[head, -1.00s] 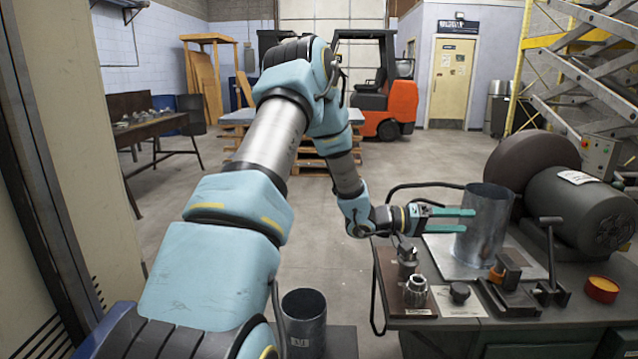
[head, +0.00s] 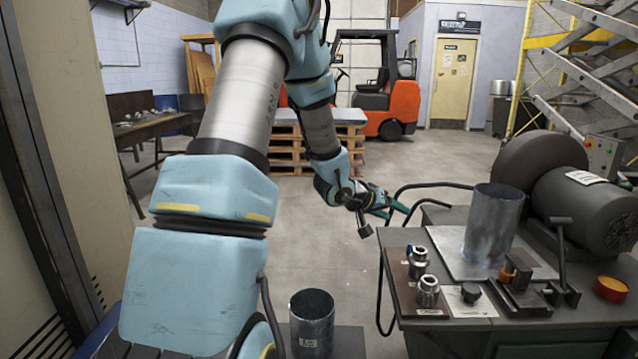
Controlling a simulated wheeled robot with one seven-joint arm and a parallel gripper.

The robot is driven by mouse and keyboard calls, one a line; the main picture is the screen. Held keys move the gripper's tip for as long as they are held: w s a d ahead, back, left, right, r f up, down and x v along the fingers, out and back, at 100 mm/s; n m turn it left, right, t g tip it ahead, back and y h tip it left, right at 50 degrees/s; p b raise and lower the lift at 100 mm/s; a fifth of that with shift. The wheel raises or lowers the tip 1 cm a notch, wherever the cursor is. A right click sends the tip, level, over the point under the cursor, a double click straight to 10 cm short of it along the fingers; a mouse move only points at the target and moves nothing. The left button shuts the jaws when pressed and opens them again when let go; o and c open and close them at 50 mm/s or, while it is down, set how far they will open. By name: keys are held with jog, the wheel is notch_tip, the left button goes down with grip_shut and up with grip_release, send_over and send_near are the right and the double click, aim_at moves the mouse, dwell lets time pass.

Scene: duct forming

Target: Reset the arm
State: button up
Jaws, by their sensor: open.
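My gripper (head: 400,209) is at the end of my arm, in the middle of the head view. Its green fingers point to the right, near the left edge of the workbench (head: 470,338). It is open and nothing shows between the fingers. The gripper is apart from the upright metal duct (head: 492,225), which stands on a metal sheet (head: 448,246) on the bench. A second open metal cylinder (head: 311,325) stands lower down, left of the bench.
On the bench are two small metal fittings (head: 428,291), a clamp (head: 520,285), an orange-filled round tin (head: 611,289) and a large motor (head: 590,210). A forklift (head: 390,105) and pallets (head: 285,150) stand behind.

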jog(key=s+a+n+y, duration=0.1)
jog(key=s+a+y, duration=0.25)
jog(key=a, duration=0.55)
jog(key=s+a+n+y, duration=0.15)
jog(key=a+y, duration=0.25)
jog(key=a, duration=0.4)
jog(key=s+a+g+y, duration=0.1)
jog(key=s+a, duration=0.3)
jog(key=s, duration=0.4)
jog(key=s+a+g+y, duration=0.1)
jog(key=s+a+g, duration=0.3)
jog(key=s, duration=0.5)
jog(key=shift+s+a+r, duration=0.15)
jog(key=shift+s+r, duration=0.05)
jog(key=shift+r, duration=0.15)
